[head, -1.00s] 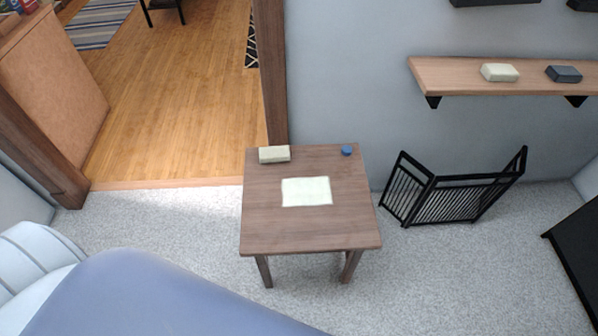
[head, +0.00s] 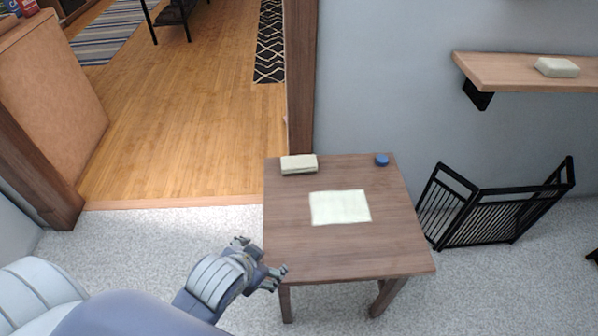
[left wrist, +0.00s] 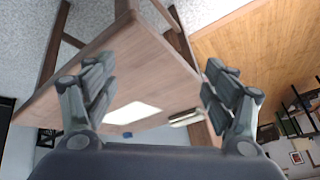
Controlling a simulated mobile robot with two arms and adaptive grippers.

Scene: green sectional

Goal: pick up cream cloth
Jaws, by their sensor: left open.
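The cream cloth (head: 340,207) lies flat on the middle of a small brown wooden table (head: 300,252). It also shows as a bright patch in the left wrist view (left wrist: 131,112), between the fingers. My left gripper (head: 262,258) is beside the table's near left edge, short of the cloth and apart from it. In the left wrist view its two fingers (left wrist: 160,92) are spread wide with nothing between them. My right gripper does not show.
A cream block-like item (head: 299,164) and a small blue round object (head: 382,160) sit at the table's back edge. A black folding gate (head: 490,208) stands right of the table. A wall shelf (head: 510,77) is at upper right. Carpet left of the table is clear.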

